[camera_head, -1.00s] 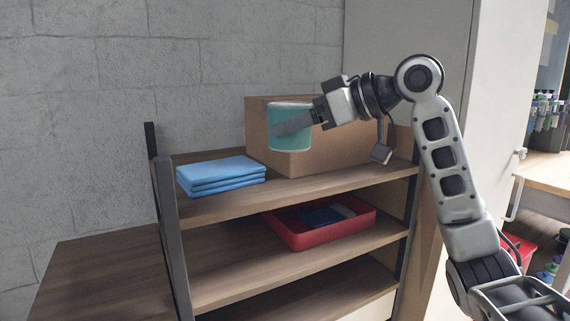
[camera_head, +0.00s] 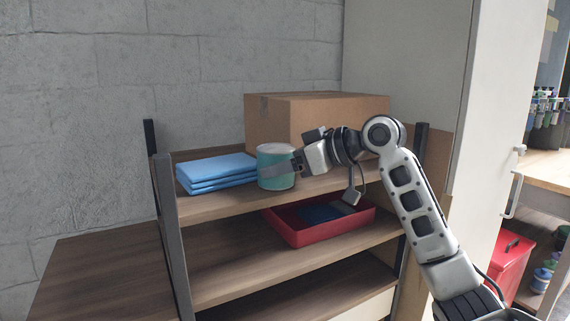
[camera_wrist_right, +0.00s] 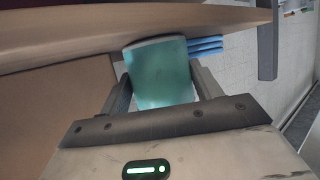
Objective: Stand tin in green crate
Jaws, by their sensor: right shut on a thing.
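The tin (camera_head: 276,181) is a teal cylinder with a pale metal rim. It is upright at the top shelf, just right of the folded blue cloths. My right gripper (camera_head: 272,170) is shut around its side, coming in from the right. I cannot tell if the tin's base touches the shelf. In the right wrist view the tin (camera_wrist_right: 163,82) sits between both fingers, with the shelf board close by. No green crate shows in these views. My left gripper is not in view.
Folded blue cloths (camera_head: 215,172) lie left of the tin on the top shelf (camera_head: 215,205). A cardboard box (camera_head: 325,112) stands behind. A red tray (camera_head: 325,233) with dark blue items is on the shelf below. A grey post (camera_head: 170,235) bounds the left side.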

